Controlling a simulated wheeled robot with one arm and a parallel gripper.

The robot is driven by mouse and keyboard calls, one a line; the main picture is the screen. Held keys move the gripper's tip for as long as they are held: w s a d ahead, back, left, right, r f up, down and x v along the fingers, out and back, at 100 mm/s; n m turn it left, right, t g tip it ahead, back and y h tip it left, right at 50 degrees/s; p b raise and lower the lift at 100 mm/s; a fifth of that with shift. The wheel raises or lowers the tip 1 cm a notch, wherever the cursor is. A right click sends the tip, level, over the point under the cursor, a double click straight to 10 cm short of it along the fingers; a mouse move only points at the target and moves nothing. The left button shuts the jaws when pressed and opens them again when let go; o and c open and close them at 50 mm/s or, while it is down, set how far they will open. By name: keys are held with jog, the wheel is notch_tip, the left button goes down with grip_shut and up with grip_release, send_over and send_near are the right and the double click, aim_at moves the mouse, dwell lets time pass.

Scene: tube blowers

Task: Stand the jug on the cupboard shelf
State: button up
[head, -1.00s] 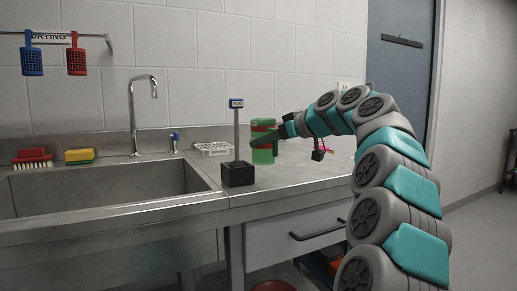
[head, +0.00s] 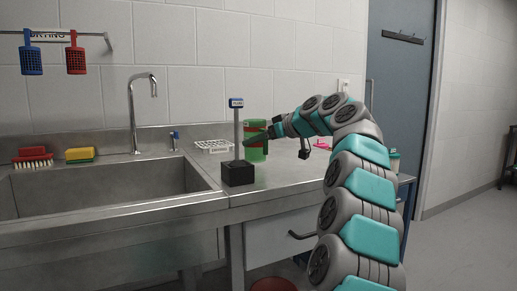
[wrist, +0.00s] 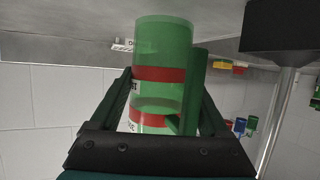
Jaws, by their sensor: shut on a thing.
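The jug (head: 256,152) is a green, see-through cylinder with red bands, standing upright in the head view behind and right of a small signpost. My gripper (head: 266,133) reaches it from the right and is shut on it. In the wrist view, which is upside down, the jug (wrist: 160,55) sits between the two fingers of my gripper (wrist: 160,92). I cannot tell whether its base touches the counter. I cannot make out the cupboard shelf in either view.
A signpost on a black block (head: 238,173) stands close to the jug at the counter's front. A white rack (head: 213,146) lies behind, and a pink item (head: 322,145) lies to the right. The sink (head: 110,188) and tap (head: 135,110) are left. A drawer handle (head: 302,235) projects below the counter.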

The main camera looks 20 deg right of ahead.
jog(key=shift+f, duration=1.35)
jog(key=o, duration=1.4)
jog(key=shift+f, duration=0.15)
